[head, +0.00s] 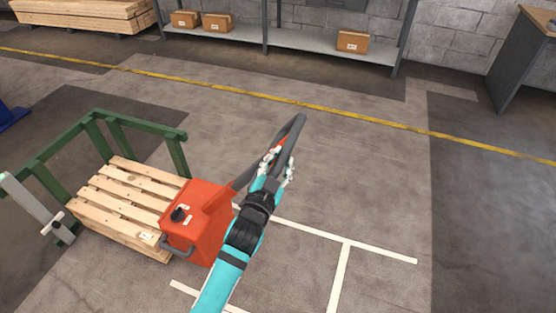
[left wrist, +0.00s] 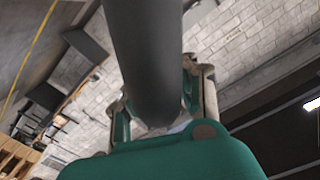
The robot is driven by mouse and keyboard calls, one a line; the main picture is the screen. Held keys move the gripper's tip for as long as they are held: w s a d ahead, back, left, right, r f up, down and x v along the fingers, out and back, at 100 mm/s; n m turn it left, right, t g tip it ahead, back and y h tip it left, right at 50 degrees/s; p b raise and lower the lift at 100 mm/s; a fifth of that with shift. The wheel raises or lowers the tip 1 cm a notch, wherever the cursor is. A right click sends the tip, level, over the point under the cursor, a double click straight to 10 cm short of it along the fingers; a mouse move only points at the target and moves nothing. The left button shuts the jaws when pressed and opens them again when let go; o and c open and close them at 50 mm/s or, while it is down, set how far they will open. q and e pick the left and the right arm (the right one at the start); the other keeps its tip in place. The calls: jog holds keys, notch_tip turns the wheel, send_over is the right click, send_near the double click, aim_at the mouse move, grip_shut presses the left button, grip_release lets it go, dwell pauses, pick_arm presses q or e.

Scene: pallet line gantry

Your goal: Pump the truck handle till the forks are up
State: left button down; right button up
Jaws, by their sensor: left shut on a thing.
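The orange pallet truck (head: 208,212) stands in the head view with its body against the near end of a wooden pallet (head: 122,207). Its dark grey loop handle (head: 300,125) leans up and to the right. My left gripper (head: 278,165) is shut on the handle at the loop. In the left wrist view the grey handle bar (left wrist: 150,60) runs between the two fingers (left wrist: 160,105). The forks are hidden by the pallet, so their height cannot be seen. My right gripper is not in view.
A green rail frame (head: 100,120) borders the pallet's far and left sides. A grey post (head: 38,208) stands at left. A shelf with cardboard boxes (head: 353,40) lies beyond the yellow floor line (head: 300,104). A desk (head: 525,60) is far right. Floor right of the truck is clear.

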pick_arm(q)
jog(key=c, duration=1.1)
grip_release()
jog(key=shift+d+f, duration=0.1)
jog(key=shift+o, duration=0.2)
jog(key=v, duration=1.2)
